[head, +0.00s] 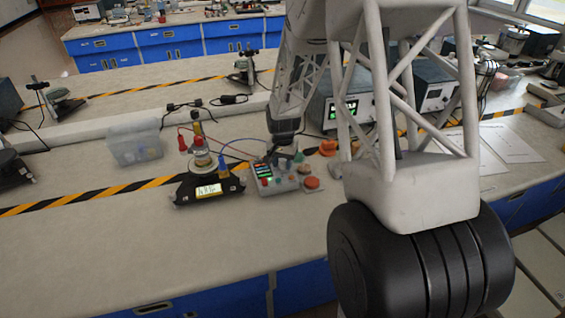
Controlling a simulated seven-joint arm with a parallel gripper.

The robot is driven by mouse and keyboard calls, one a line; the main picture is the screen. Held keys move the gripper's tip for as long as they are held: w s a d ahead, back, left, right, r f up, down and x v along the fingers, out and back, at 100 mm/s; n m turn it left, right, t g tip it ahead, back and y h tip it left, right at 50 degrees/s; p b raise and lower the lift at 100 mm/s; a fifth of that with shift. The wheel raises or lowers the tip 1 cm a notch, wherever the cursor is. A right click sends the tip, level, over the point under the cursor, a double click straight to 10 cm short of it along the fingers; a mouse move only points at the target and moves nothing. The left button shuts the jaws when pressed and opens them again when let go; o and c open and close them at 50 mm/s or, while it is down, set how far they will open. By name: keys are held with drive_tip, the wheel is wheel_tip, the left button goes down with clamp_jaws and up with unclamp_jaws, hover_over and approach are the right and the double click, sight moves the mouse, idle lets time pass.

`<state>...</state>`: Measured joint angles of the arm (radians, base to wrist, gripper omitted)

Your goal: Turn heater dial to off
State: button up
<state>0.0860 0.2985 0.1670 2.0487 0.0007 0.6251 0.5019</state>
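Which knob is the heater dial is too small to tell. My gripper (278,157) points down at the back edge of the box, and its dark fingers hide part of it. Whether the fingers touch a knob, and whether they are open or shut, I cannot tell.
A clear plastic bin (134,145) stands further left. Grey instruments (347,108) with green displays stand behind, near an orange object (328,147). The front left bench is clear.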

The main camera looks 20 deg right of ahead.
drive_tip(key=c, duration=0.5)
drive_tip(key=shift+c, duration=0.2)
drive_tip(key=shift+n, duration=0.5)
drive_tip(key=n, duration=0.3)
drive_tip(key=shift+n, duration=2.5)
drive_tip(key=shift+s, duration=0.1)
drive_tip(key=o, duration=0.9)
